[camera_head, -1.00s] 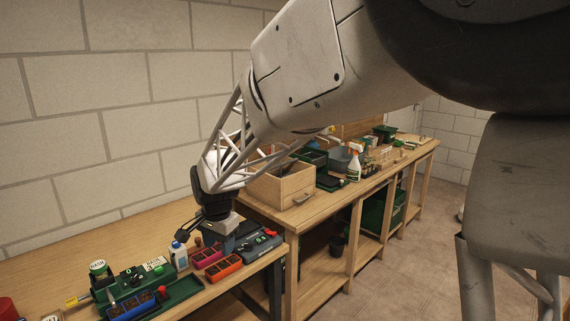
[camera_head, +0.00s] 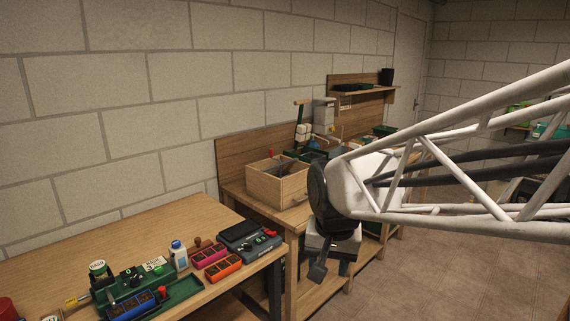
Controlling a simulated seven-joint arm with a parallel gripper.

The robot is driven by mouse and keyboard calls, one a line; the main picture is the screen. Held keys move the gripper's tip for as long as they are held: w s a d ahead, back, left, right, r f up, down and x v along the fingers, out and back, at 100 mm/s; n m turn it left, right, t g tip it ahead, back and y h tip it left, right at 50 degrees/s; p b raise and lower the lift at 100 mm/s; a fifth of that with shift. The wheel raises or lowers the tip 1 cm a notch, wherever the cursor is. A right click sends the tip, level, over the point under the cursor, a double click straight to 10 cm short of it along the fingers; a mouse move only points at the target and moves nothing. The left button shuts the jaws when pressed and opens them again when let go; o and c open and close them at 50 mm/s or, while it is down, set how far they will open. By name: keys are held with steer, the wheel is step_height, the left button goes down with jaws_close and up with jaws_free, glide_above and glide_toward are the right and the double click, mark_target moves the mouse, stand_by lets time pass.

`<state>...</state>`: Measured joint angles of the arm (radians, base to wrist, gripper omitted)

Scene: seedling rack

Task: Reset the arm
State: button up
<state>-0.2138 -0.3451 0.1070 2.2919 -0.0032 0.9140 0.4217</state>
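My gripper (camera_head: 325,268) hangs at the end of my arm, right of centre, in front of the long bench. It points downward, past the bench's front edge and clear of the near table. One dark fingertip shows clearly at its lower left. The other finger is hard to make out against the dark background, so I cannot tell how far apart they are. I see no object held in it. My white lattice arm link reaches in from the right edge.
The near wooden table (camera_head: 90,257) holds a green tray (camera_head: 185,290), a white bottle (camera_head: 178,258), a pink seedling tray (camera_head: 207,257), an orange one (camera_head: 222,268) and a grey device (camera_head: 262,245). A wooden box (camera_head: 275,190) stands on the long bench. Floor space is open at right.

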steer(key=s+d+f+n, duration=0.2)
steer(key=s+d, duration=0.8)
steer(key=s, duration=0.5)
steer(key=shift+s+t+h, duration=0.2)
steer(key=shift+t+h, duration=0.1)
steer(key=shift+f, duration=0.1)
stand_by(1.3)
